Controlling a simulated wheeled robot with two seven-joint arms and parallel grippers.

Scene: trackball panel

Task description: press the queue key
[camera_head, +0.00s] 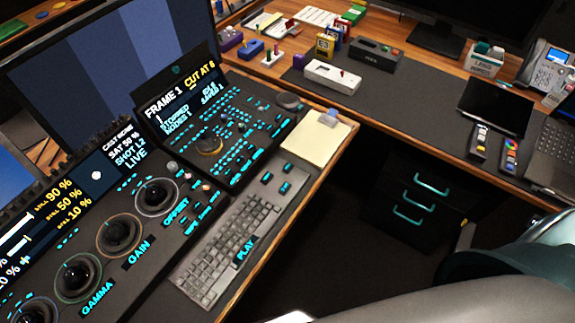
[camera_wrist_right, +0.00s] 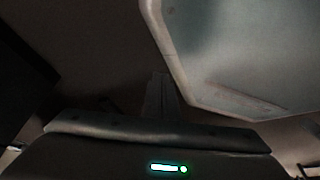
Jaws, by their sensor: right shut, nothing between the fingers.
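The trackball panel (camera_head: 130,268) fills the lower left of the head view. Its large trackballs are labelled GAMMA, GAIN and OFFSET, and it has small cyan-lit keys. A second panel (camera_head: 238,143) with many small cyan-lit keys and a dial stands behind it, under a small screen reading FRAME 1 and STOPPED. I cannot read which key is the queue key. My right gripper (camera_wrist_right: 162,95) shows dimly in the wrist view, shut and empty, away from the keys. My left gripper is in neither view.
A keyboard (camera_head: 228,240) lies along the desk's front edge, with a notepad (camera_head: 312,142) behind it. Monitors (camera_head: 125,57) stand behind the panels. A side desk (camera_head: 400,92) holds small boxes, a phone and a laptop. A drawer unit (camera_head: 418,200) stands below it.

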